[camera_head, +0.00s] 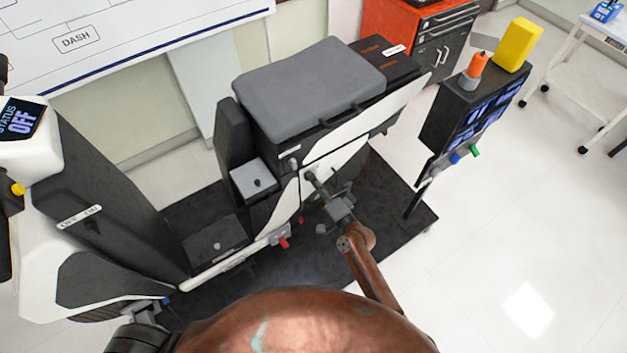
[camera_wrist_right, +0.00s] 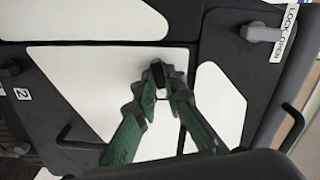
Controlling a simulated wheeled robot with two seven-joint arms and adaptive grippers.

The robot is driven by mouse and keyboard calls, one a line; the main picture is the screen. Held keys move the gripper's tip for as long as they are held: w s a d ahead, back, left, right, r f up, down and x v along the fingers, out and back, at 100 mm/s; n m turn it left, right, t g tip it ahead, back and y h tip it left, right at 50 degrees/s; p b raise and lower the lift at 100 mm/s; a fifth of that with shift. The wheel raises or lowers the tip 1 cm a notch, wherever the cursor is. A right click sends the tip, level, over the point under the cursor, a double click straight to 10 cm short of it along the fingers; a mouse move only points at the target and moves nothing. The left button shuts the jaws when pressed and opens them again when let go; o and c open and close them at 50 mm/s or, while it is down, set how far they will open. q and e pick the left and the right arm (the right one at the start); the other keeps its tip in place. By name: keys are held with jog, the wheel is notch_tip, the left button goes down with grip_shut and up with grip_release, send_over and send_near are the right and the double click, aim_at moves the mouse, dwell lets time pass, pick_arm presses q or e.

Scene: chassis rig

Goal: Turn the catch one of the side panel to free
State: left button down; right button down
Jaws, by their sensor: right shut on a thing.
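The side panel (camera_head: 350,137) is white and dark, on the near side of the rig. It fills much of the right wrist view as white sections (camera_wrist_right: 97,57) with dark borders. A grey catch (camera_wrist_right: 262,33) sits at upper right there, beside a label reading LOCK and OPEN; its lever lies roughly level. My right gripper (camera_wrist_right: 162,80) has green fingers closed at their tips on a small dark piece (camera_wrist_right: 160,67) at the panel's face. The fingertips hide much of that piece, so I cannot tell whether it is a catch. In the head view my right gripper (camera_head: 326,192) is against the panel.
Bent black handles (camera_wrist_right: 295,125) and a plate marked 2 (camera_wrist_right: 22,94) stand around the panel. A red-tipped part (camera_head: 283,242) sits low on the rig. A dark post with screens (camera_head: 475,115) stands to the right.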

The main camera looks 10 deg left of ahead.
jog(key=shift+m, duration=1.6)
jog(key=c, duration=2)
grip_release()
jog(key=v, duration=1.2)
